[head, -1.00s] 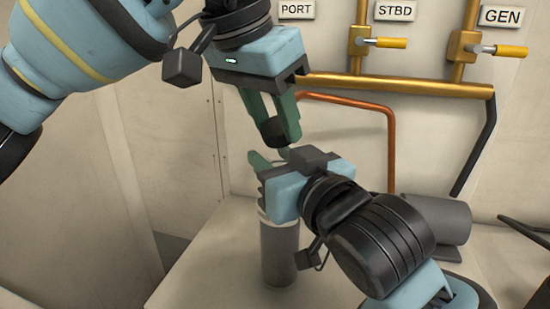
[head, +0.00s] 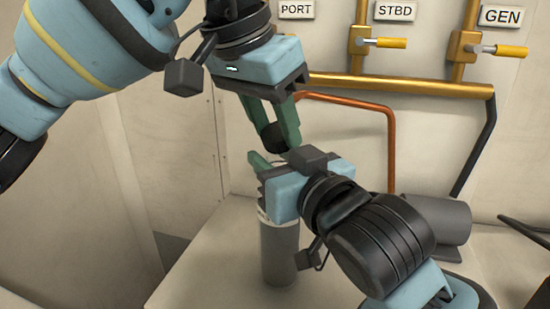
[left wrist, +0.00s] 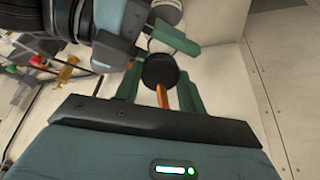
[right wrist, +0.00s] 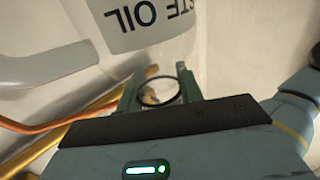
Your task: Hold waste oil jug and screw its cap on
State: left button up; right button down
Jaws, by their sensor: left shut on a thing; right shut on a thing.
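The waste oil jug (head: 279,255) stands upright on the bench as a grey cylinder with a white top edge. Its inverted grey "OIL" label shows in the right wrist view (right wrist: 140,22). My right gripper (head: 268,163) is shut at the jug's top, on what appears to be its neck; the hold is mostly hidden in the head view. A dark ring (right wrist: 160,86) shows between its fingers. My left gripper (head: 277,128) points down, shut on the black cap (head: 273,137). The cap is just above the right fingers, apart from the jug. It also shows in the left wrist view (left wrist: 160,70).
Brass valves with yellow handles (head: 390,43) and a brass pipe (head: 400,85) line the back wall. A copper pipe (head: 391,140) bends down behind my grippers. A grey horizontal cylinder (head: 452,222) lies right of my right wrist. Bench left of the jug is clear.

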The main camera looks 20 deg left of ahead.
pick_arm(q)
jog(key=shift+f, duration=0.65)
dwell(0.6)
jog(key=shift+r, duration=0.15)
jog(key=shift+r, duration=0.95)
jog(key=shift+f, duration=0.25)
dwell(0.3)
jog(key=shift+f, duration=0.2)
jog(key=shift+f, duration=0.5)
dwell(1.4)
jog(key=shift+r, duration=0.95)
